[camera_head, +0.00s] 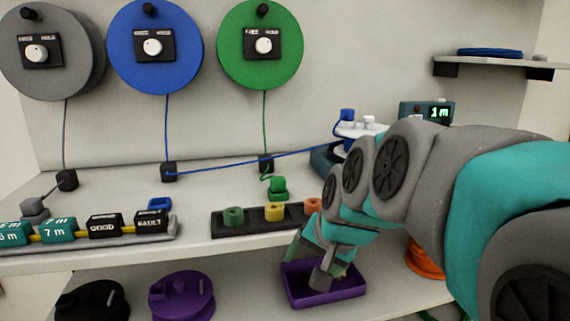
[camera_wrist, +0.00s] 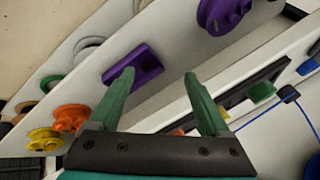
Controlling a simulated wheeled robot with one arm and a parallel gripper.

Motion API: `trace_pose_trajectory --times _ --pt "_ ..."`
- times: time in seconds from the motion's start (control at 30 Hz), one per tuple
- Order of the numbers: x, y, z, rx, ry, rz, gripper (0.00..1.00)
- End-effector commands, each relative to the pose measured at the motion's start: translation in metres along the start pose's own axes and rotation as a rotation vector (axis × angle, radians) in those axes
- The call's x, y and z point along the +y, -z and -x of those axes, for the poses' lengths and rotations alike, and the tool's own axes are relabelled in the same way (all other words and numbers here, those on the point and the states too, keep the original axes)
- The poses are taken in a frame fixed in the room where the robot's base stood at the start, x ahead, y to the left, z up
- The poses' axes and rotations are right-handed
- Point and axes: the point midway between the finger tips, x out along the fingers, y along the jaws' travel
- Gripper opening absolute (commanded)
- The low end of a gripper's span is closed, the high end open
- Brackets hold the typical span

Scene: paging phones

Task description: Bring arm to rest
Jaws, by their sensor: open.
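My teal and grey arm reaches in from the right in the head view. My gripper (camera_head: 325,262) points down in front of the shelf edge, above a purple tray (camera_head: 327,298) on the lower shelf. In the wrist view my gripper (camera_wrist: 160,82) has two green fingers spread wide, with nothing between them. The purple tray (camera_wrist: 147,66) shows behind the left finger there. I see nothing held.
A bench (camera_head: 215,245) holds a dark strip (camera_head: 253,219) with coloured rings, labelled blocks (camera_head: 104,226) and a device showing 1m (camera_head: 425,112). A blue cord (camera_head: 250,162) crosses the bench. Reels (camera_head: 168,46) hang on the wall. A purple spool (camera_head: 182,297) sits below.

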Motion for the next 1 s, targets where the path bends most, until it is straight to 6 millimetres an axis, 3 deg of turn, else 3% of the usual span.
trace_pose_trajectory --times 0.03,0.2,0.3,0.43,0.6,1.0 --pt "0.026 -0.018 -0.004 -0.044 -0.047 0.029 0.80" --pt "0.115 -0.092 -0.012 -0.238 -0.207 0.170 0.80" --pt "0.161 -0.135 -0.009 -0.358 -0.279 0.251 0.80" --pt "0.203 -0.178 -0.001 -0.490 -0.340 0.332 0.80" --pt "0.230 -0.205 0.007 -0.575 -0.374 0.387 0.80" --pt "0.232 -0.208 0.008 -0.585 -0.378 0.394 0.80"
